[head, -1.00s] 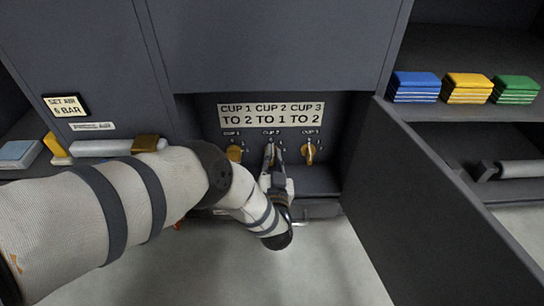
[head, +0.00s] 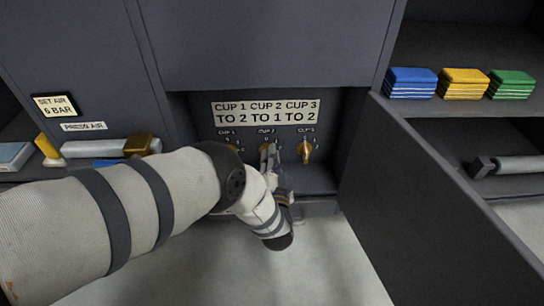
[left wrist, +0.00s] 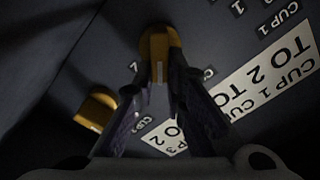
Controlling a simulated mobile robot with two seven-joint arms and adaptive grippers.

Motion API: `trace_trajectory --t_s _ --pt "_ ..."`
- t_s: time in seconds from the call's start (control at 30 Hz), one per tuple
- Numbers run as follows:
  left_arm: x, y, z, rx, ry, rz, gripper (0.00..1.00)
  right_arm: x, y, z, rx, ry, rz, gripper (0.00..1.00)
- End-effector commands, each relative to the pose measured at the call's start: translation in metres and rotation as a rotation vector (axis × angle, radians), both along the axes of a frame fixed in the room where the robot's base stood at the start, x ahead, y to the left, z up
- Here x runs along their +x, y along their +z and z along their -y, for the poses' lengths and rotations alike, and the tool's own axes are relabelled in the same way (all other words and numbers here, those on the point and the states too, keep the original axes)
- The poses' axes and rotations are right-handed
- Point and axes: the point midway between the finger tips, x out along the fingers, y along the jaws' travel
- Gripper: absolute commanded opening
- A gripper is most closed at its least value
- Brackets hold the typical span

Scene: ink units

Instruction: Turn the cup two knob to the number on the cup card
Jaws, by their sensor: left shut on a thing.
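The cup card (head: 265,112) reads CUP 1 TO 2, CUP 2 TO 1, CUP 3 TO 2. Below it are three yellow knobs in a recess: cup one (head: 233,147), cup two (head: 264,150) and cup three (head: 305,152). My left gripper (head: 271,158) is shut on the cup two knob, which is partly hidden by the fingers. In the left wrist view the cup two knob (left wrist: 159,45) is between the fingertips, with the cup three knob (left wrist: 97,108) to its left. The number the cup two knob points at cannot be read. My right gripper is not in view.
An open dark door (head: 425,190) stands to the right of the recess. Blue (head: 412,84), yellow (head: 464,84) and green (head: 511,85) stacks sit on the right shelf. A SET AIR 6 BAR card (head: 55,106) is at the left.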

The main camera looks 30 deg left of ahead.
Motion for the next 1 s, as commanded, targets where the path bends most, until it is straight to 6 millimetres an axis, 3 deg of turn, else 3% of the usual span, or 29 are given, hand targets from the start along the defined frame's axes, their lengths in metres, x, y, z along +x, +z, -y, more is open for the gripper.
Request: trace_trajectory --t_s 0.37,0.4,0.5,0.8,1.0 --pt "-0.002 -0.002 0.000 0.002 0.001 -0.008 0.00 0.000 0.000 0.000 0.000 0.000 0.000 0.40" --pt "-0.002 -0.002 0.000 0.002 0.001 -0.008 0.14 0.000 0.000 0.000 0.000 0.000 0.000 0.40" --pt "-0.001 -0.002 0.000 0.002 0.001 -0.007 0.32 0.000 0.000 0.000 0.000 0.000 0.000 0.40" --pt "-0.003 -0.001 0.002 0.002 -0.001 -0.006 0.32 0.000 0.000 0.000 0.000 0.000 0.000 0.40" --pt "-0.038 -0.002 0.025 0.001 -0.003 -0.009 0.32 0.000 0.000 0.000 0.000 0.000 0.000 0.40"
